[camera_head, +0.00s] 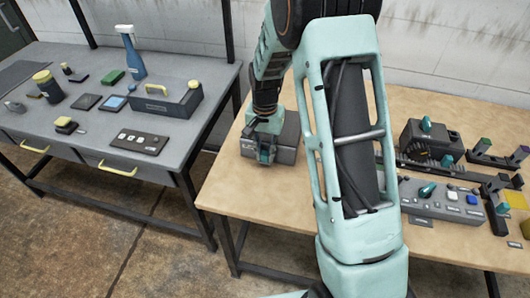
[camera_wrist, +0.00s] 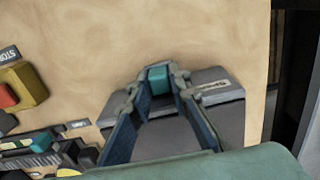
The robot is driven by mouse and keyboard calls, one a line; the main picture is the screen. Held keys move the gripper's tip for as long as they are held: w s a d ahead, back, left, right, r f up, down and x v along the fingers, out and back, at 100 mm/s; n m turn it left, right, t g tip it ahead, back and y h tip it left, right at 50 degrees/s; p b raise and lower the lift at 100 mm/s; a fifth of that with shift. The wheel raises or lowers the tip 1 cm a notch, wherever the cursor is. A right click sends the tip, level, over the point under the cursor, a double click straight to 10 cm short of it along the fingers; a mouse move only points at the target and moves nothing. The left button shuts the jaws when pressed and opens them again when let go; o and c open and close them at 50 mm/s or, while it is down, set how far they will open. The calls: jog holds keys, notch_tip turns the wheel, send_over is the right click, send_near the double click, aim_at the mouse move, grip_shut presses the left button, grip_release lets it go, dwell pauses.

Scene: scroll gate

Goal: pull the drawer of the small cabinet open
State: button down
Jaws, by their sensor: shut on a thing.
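The small grey cabinet (camera_head: 288,146) stands on the wooden table, near its left end. My gripper (camera_head: 266,156) reaches down to its front, and the arm covers part of the cabinet. In the wrist view the cabinet's grey top (camera_wrist: 222,118) and a labelled strip (camera_wrist: 213,84) at its front show. The teal drawer handle (camera_wrist: 158,73) sits between the two fingertips of my gripper (camera_wrist: 157,80), which is shut on it. I cannot tell whether the drawer stands out from the cabinet.
The wooden table (camera_head: 235,188) is bare in front of the cabinet. To the right are a grey control panel (camera_head: 446,201) and a dark mechanism (camera_head: 430,145) with a teal knob.

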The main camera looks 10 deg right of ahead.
jog(key=s+a, duration=0.1)
jog(key=s, duration=0.2)
jog(key=s+a+b, duration=0.1)
jog(key=s+a, duration=0.1)
jog(key=s, duration=0.2)
jog(key=s+a, duration=0.1)
jog(key=s, duration=0.3)
jog(key=shift+s+a+b, duration=0.25)
jog(key=shift+a+b, duration=0.1)
jog(key=shift+b, duration=0.05)
jog(key=c, duration=1.8)
grip_release()
notch_tip(320, 180, up, 12)
jog(key=shift+w, duration=0.1)
